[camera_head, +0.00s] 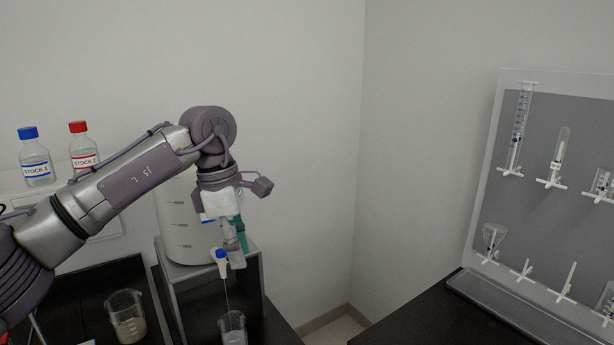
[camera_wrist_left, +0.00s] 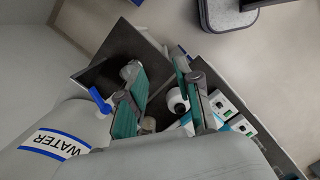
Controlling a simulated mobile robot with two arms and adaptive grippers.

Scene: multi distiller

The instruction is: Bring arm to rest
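My left arm reaches in from the left in the head view. Its gripper (camera_head: 236,250) points down beside the front of the white water carboy (camera_head: 180,225), close to its blue tap (camera_head: 221,256). I cannot tell whether it touches the tap. In the left wrist view the two teal-padded fingers (camera_wrist_left: 158,68) stand apart with nothing held between them. The carboy with its WATER label (camera_wrist_left: 55,145) and blue tap (camera_wrist_left: 100,101) lie to their left. A thin stream runs from the tap down to a beaker (camera_head: 232,328). My right gripper is not in view.
The carboy stands on a raised metal stand (camera_head: 250,280). Another beaker (camera_head: 126,318) sits at the left. STOCK 1 (camera_head: 36,165) and STOCK 2 (camera_head: 82,155) bottles stand behind my arm. A glassware rack (camera_head: 480,175) is at the right. The air between gripper and rack is clear.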

